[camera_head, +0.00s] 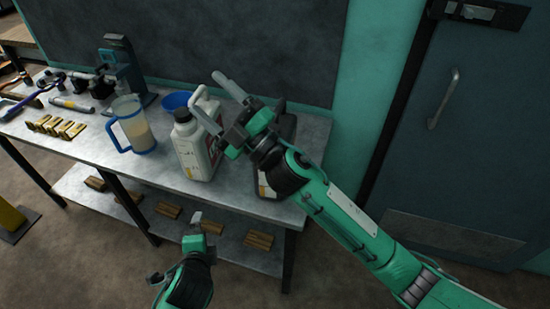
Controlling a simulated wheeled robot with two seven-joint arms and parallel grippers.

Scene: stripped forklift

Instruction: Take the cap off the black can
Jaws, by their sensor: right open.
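The black can (287,128) stands at the right end of the metal workbench, mostly hidden behind my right gripper and forearm. Only parts of its dark side and a pale label patch show; its cap is hidden. My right gripper (224,112) is open and empty above the bench, in front of the can and beside the white jug (190,150). I cannot tell if it touches either. My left gripper (176,248) is low at the bottom of the picture, in front of the bench, with its fingers apart and nothing between them.
The white jug has a dark cap. A clear measuring jug (130,128) with a blue handle, a blue bowl (176,101) and several brass-coloured pieces (58,127) share the bench (95,147). Wooden blocks lie on the lower shelf (150,222). A dark door (450,130) is at right.

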